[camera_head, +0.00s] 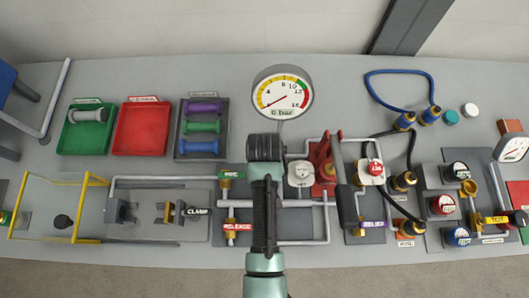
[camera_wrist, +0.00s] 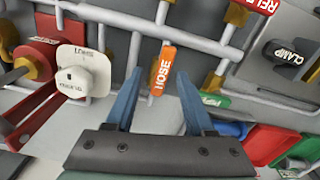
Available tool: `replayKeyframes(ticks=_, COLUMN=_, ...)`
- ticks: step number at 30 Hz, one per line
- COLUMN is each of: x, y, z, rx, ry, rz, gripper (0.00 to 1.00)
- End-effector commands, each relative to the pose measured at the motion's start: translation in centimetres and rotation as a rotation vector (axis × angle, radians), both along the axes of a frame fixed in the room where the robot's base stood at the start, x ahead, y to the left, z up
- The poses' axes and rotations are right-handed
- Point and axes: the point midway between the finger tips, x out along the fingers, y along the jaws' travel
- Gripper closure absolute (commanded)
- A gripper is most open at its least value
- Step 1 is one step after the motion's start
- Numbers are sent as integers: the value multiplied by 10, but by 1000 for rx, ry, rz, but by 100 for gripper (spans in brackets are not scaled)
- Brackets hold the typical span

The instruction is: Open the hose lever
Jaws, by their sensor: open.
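The hose lever (camera_wrist: 163,66) has an orange handle marked HOSE and shows in the wrist view beside grey pipework. My gripper (camera_wrist: 158,78) is open, with its blue fingers on either side of the lower part of the handle in the picture. No contact shows, and I cannot tell how far the fingertips are above the handle. In the head view my gripper and wrist (camera_head: 264,150) cover the pipework, and the hose lever is hidden behind them.
A white-plated knob (camera_wrist: 77,70) lies left of the fingers in the wrist view. A green lever (camera_wrist: 215,100) and a black CLAMP knob (camera_wrist: 289,55) lie right. In the head view, a pressure gauge (camera_head: 281,93) stands behind my wrist and a red RELEASE lever (camera_head: 237,227) lies close left.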

Motion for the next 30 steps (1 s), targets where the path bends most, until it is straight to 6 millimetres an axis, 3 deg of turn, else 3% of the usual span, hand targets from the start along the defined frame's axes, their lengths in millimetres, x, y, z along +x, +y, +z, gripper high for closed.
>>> replayKeyframes(ticks=6, x=0, y=0, z=-17, rx=0, ry=0, rz=-1, gripper=46)
replayKeyframes(ticks=16, x=1, y=0, z=-20, rx=0, ry=-2, rz=-1, gripper=46)
replayKeyframes(ticks=25, x=1, y=0, z=-19, rx=0, ry=-2, rz=-1, gripper=100)
replayKeyframes(ticks=30, x=1, y=0, z=-19, rx=1, ry=-3, rz=-1, gripper=100)
